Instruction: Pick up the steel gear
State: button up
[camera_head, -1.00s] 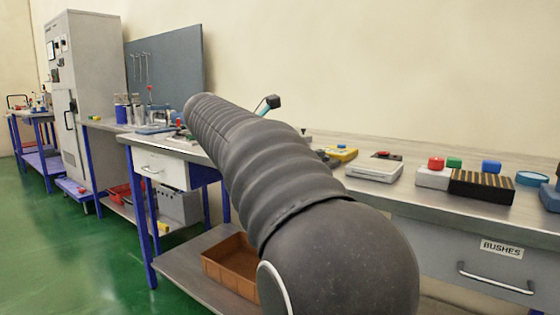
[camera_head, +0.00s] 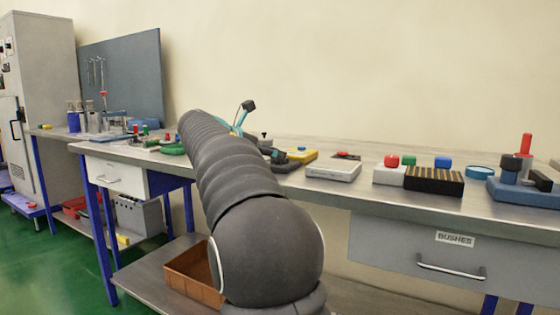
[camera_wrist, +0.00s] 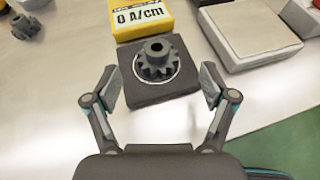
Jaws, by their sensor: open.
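In the wrist view a dark grey toothed gear (camera_wrist: 156,60) with a raised hub sits on a dark square block (camera_wrist: 158,92), inside a pale ring. A smaller dark toothed part (camera_wrist: 26,26) stands on the bench at the upper left; I cannot tell its material. My gripper (camera_wrist: 159,84) is open and empty, its fingers apart on either side of the block's near part. The gear is ahead of the fingertips, not between them.
A yellow box (camera_wrist: 138,16) marked "0 A/cm" stands right behind the block. A pale box (camera_wrist: 246,32) stands to the right. Bare bench lies to the left. In the head view a red-capped white box (camera_head: 389,174) and a dark striped block (camera_head: 434,181) stand farther right on the bench (camera_head: 345,190).

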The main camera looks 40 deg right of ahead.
jog(key=x, duration=0.2)
jog(key=r+x, duration=0.1)
jog(key=x, duration=0.2)
jog(key=shift+w+d, duration=0.2)
jog(key=c, duration=1.6)
